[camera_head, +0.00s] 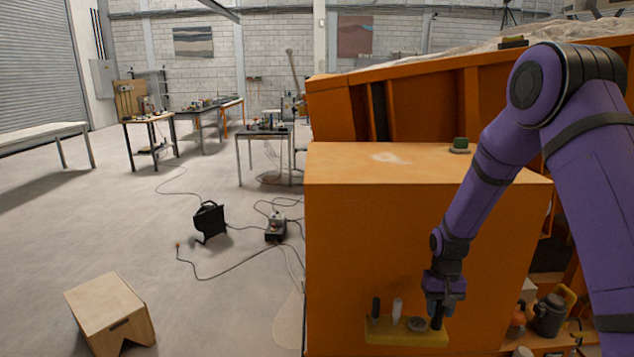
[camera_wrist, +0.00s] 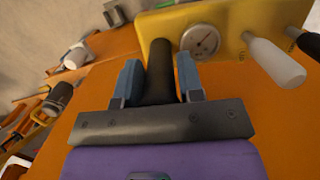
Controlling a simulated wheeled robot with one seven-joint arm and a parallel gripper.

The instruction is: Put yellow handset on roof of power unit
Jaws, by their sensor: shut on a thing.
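The yellow handset (camera_head: 385,337) is a long yellow block with a round gauge, a white handle and black handles standing up from it. It is low in front of the orange power unit (camera_head: 400,230); I cannot tell whether it touches the unit. My gripper (camera_head: 440,312) is shut on the black handle at its right end. In the wrist view the blue fingers of my gripper (camera_wrist: 160,80) flank this dark handle, with the yellow handset (camera_wrist: 235,22) beyond. The power unit's flat roof (camera_head: 350,165) is far above my gripper.
A small green and black object (camera_head: 459,145) sits at the roof's back right; most of the roof is clear. Shelves with a kettle-like pot (camera_head: 550,315) and other items lie right of the unit. A wooden step (camera_head: 108,310), a black case (camera_head: 209,221) and cables occupy the left floor.

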